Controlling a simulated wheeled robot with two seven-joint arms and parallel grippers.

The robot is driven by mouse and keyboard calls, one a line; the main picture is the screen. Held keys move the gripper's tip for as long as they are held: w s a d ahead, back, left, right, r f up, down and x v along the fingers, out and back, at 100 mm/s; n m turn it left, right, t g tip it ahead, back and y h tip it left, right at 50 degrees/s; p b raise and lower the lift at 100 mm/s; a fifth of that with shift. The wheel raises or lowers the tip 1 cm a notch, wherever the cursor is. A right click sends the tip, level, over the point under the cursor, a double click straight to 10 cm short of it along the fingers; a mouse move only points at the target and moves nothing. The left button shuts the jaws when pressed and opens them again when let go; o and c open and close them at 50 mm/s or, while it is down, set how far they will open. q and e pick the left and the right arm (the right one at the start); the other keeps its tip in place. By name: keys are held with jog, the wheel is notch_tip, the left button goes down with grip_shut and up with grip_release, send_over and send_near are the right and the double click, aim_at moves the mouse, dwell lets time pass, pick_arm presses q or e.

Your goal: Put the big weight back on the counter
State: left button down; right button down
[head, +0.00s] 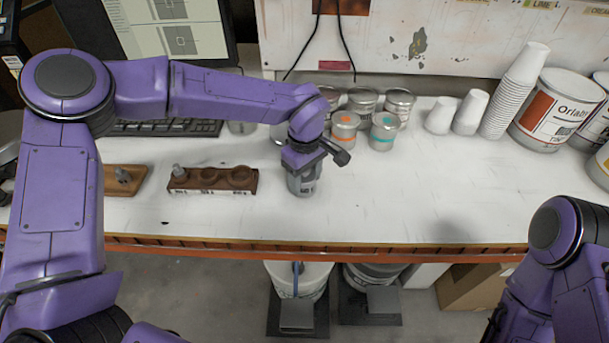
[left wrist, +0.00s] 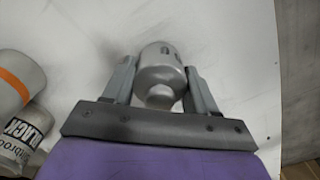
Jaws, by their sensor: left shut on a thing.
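The big weight (head: 303,187) is a silver metal cylinder with a narrower neck and knob. My left gripper (head: 302,172) points down over the counter (head: 400,200) and is shut on the weight. In the left wrist view the weight (left wrist: 161,72) sits between the two fingers of the left gripper (left wrist: 160,82). The weight is at or just above the counter top, right of the wooden weight block; I cannot tell whether it touches. My right gripper is out of view; only part of the right arm shows at lower right.
The brown weight block (head: 212,189) holds a small weight (head: 178,172) at its left and has empty round recesses. Several paint cans (head: 384,131) stand close behind the gripper. White cups (head: 515,90) and large cans (head: 556,108) stand at right. The counter's front right is clear.

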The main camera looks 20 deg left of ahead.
pick_arm(q)
jog(key=shift+c, duration=1.6)
grip_release()
jog(key=shift+f, duration=0.1)
notch_tip(320, 180, up, 12)
jog(key=shift+r+b, duration=0.2)
jog(key=shift+b, duration=0.3)
